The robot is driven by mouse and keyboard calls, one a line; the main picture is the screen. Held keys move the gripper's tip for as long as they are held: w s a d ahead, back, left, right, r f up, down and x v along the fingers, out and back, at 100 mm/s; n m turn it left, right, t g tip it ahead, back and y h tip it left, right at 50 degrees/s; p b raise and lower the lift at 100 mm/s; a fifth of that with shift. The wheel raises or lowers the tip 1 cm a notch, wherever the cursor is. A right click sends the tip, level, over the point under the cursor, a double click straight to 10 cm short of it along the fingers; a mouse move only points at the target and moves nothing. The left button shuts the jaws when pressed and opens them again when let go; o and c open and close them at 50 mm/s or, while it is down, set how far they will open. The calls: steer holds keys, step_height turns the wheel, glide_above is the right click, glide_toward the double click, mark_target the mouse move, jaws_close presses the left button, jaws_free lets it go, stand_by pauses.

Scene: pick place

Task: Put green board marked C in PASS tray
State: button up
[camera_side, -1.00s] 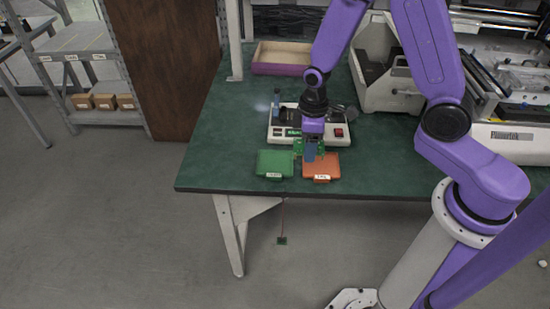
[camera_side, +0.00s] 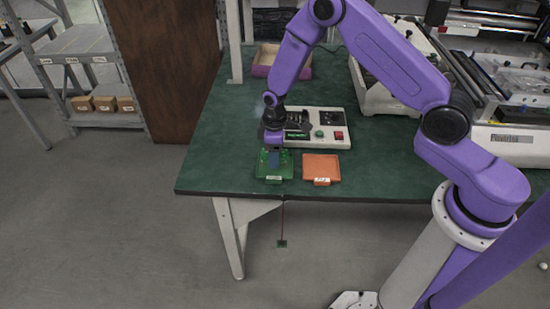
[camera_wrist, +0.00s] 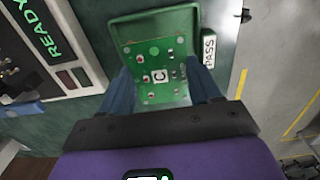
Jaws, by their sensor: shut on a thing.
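My gripper (camera_side: 274,160) is shut on the green board (camera_wrist: 160,76), which bears a white C mark and small components. In the wrist view the board lies between the two blue fingers. The green tray (camera_wrist: 157,22) with the PASS label (camera_wrist: 209,50) shows behind and around the board. In the side view this tray (camera_side: 261,174) is at the table's front edge, with my gripper right over it. Whether the board touches the tray floor, I cannot tell. My gripper hides part of the tray in the side view.
An orange tray (camera_side: 321,166), empty, sits just right of the green one. A white tester (camera_side: 323,142) with a READY display (camera_wrist: 45,35) stands behind the trays. A purple-sided box (camera_side: 262,70) is at the back. The table (camera_side: 220,150) is clear to the left.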

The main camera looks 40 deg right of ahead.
steer(key=shift+s+f, duration=0.1)
steer(key=shift+f, duration=1.15)
steer(key=shift+f, duration=0.1)
steer(key=o, duration=0.6)
